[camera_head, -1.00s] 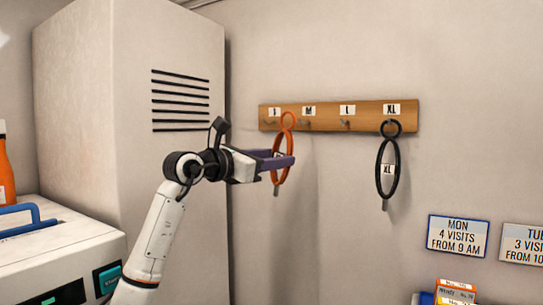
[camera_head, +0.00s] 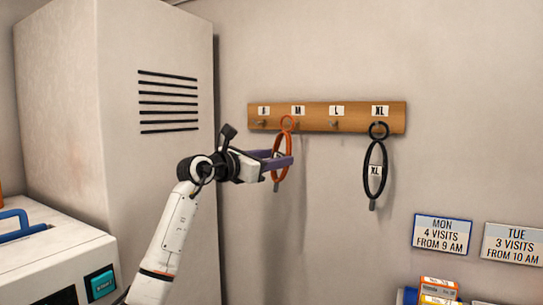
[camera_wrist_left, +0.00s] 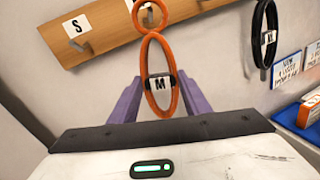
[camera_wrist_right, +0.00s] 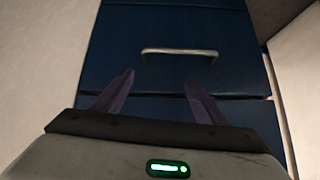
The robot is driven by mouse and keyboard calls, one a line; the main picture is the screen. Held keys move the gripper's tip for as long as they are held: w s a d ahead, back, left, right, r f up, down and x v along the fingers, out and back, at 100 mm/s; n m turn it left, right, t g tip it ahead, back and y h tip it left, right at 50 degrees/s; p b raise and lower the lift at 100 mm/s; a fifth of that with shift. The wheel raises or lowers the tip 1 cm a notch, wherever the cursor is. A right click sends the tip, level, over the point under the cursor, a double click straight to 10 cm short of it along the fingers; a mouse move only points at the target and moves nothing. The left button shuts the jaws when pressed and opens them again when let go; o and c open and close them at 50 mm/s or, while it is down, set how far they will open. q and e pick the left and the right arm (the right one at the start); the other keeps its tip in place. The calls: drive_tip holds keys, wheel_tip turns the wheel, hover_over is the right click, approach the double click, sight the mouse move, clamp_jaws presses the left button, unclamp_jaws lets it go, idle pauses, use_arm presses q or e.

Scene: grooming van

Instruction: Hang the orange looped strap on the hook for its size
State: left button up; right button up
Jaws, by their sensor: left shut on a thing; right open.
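The orange looped strap (camera_head: 281,171) hangs upright in my left gripper (camera_head: 284,161), which is shut on it. Its tag reads M in the left wrist view (camera_wrist_left: 160,84). The strap's small upper ring overlaps the wooden hook board (camera_head: 392,118) near the M hook (camera_head: 296,123); I cannot tell whether the ring is around the hook. The board's labels read S, M, L and XL. The S hook (camera_wrist_left: 88,47) shows bare in the left wrist view. My right gripper (camera_wrist_right: 158,88) is open and empty.
A black looped strap (camera_head: 375,170) tagged XL hangs on the XL hook. A vented beige cabinet (camera_head: 115,115) stands left of the board. Signs (camera_head: 442,233) and small boxes (camera_head: 438,291) are at lower right. A blue drawer front (camera_wrist_right: 180,80) with a handle faces my right gripper.

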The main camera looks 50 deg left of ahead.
use_arm(q)
drive_tip(key=shift+w+a+f+p, duration=0.2)
drive_tip(key=shift+w+f, duration=0.1)
drive_tip(key=shift+w, duration=0.3)
drive_tip(key=shift+w+a+f+p, duration=0.2)
drive_tip(key=shift+w+f, duration=0.1)
drive_tip(key=shift+w, duration=0.25)
use_arm(e)
drive_tip(key=shift+d+r, duration=0.2)
drive_tip(key=shift+r, duration=0.1)
drive_tip(key=shift+s+a, duration=0.1)
drive_tip(key=shift+s, duration=0.05)
use_arm(q)
drive_tip(key=o, duration=1.3)
drive_tip(key=s+b, duration=0.1)
drive_tip(key=s, duration=0.2)
drive_tip(key=s+b, duration=0.1)
drive_tip(key=s, duration=0.3)
drive_tip(key=s+b, duration=0.1)
drive_tip(key=s, duration=0.2)
drive_tip(key=shift+s+d, duration=0.15)
drive_tip(key=shift+d, duration=0.15)
use_arm(e)
drive_tip(key=shift+w+a+f, duration=0.15)
drive_tip(key=shift+a+f, duration=0.1)
drive_tip(key=shift+f, duration=0.25)
drive_tip(key=shift+w+a+f, duration=0.1)
drive_tip(key=shift+a+f, duration=0.1)
drive_tip(key=shift+f, duration=0.3)
